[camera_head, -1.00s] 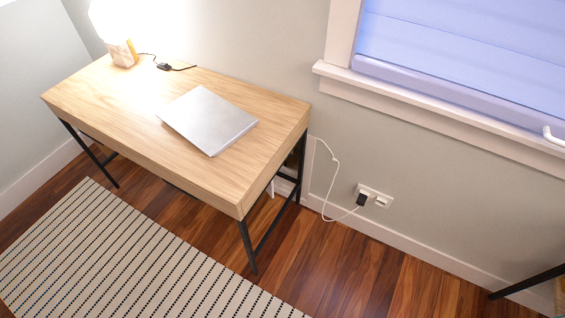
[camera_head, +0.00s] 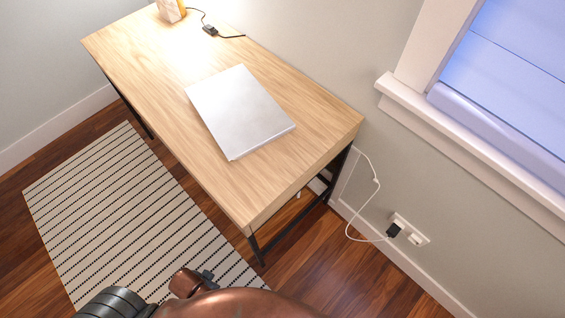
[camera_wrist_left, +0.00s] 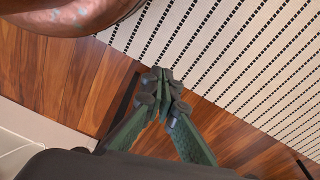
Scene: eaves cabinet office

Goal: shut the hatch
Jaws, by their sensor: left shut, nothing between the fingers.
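I cannot make out a hatch for certain in either view. In the head view a pale upright edge (camera_head: 345,177) shows on the wall just behind the desk's right end, and the desk hides most of what is beside it. My left gripper (camera_wrist_left: 163,78) shows in the left wrist view, its green fingers together at the tips with nothing between them. It is above the wood floor at the edge of the striped rug, touching nothing that I can see. My copper-coloured arm enters at the bottom of the head view. My right gripper is not in view.
A wooden desk (camera_head: 165,85) with black legs stands along the wall and carries a closed silver laptop (camera_head: 240,110) and a lamp (camera_head: 171,10). A white cable (camera_head: 350,232) runs to a wall outlet (camera_head: 411,229). The striped rug (camera_head: 115,205) lies flat in front of the desk.

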